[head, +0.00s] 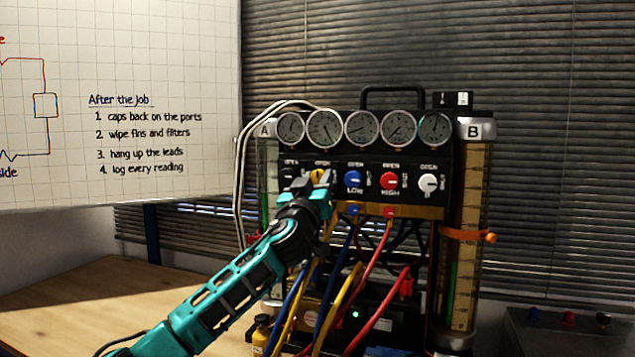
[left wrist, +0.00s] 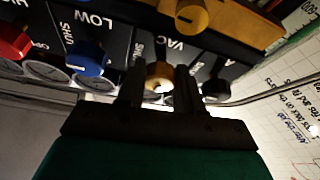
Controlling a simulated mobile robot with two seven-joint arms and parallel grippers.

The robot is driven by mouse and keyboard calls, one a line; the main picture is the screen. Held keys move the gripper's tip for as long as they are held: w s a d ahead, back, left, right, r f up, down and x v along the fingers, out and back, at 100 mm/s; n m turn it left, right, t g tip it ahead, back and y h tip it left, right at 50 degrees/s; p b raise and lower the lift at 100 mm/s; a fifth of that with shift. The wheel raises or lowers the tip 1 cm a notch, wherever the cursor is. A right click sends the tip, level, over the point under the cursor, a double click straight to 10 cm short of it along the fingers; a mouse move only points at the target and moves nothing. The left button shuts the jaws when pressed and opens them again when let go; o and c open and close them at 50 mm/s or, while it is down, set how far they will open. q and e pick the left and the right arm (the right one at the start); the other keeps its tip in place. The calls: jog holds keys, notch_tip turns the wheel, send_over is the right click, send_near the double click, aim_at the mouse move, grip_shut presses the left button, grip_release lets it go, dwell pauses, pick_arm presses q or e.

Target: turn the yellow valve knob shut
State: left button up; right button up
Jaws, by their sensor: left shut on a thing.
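The yellow valve knob (head: 320,175) is on the black panel of the gauge rig, second from the left in the row of knobs. My left gripper (head: 317,184) reaches up to it from the lower left and partly covers it. In the left wrist view the yellow knob (left wrist: 159,74) sits between the two dark fingers of the left gripper (left wrist: 160,88), which is shut on it. The knob's pointer mark is too hidden to read. My right gripper is in neither view.
A blue knob (head: 353,179), a red knob (head: 389,180) and a white knob (head: 428,184) stand to the right, and a black knob (left wrist: 216,88) is close beside. Gauges (head: 361,128) sit above. Coloured hoses (head: 371,285) hang below. The wooden table (head: 120,300) is clear at left.

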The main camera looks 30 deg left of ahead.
pick_arm(q)
jog(key=c, duration=0.4)
